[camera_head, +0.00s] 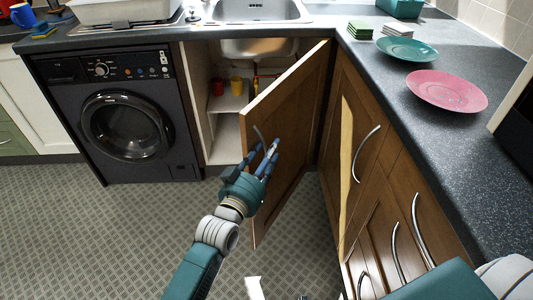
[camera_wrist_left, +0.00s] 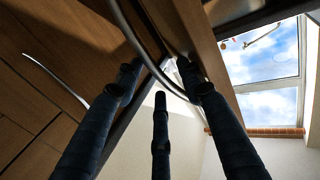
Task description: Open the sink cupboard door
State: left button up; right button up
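The sink cupboard door (camera_head: 290,110) is brown wood and stands swung well out from the cupboard, with its hinge side at the right. Its curved metal handle (camera_head: 258,134) sits near the free edge. The handle also shows in the left wrist view (camera_wrist_left: 142,40), crossing between my finger tips. My left gripper (camera_head: 266,160) is at the door's outer face, just below the handle; its dark fingers (camera_wrist_left: 160,95) are spread apart. I cannot tell whether they touch the handle. My right gripper is out of view.
Inside the cupboard (camera_head: 228,102), a red cup (camera_head: 218,87) and a yellow cup (camera_head: 236,85) stand on a shelf. A dark washing machine (camera_head: 125,125) is at the left. Brown cabinets with handles (camera_head: 366,152) line the right, below the counter with a pink plate (camera_head: 447,91). The floor (camera_head: 130,230) at left is clear.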

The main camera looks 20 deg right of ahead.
pick_arm(q)
jog(key=v, duration=1.2)
jog(key=shift+a, duration=0.25)
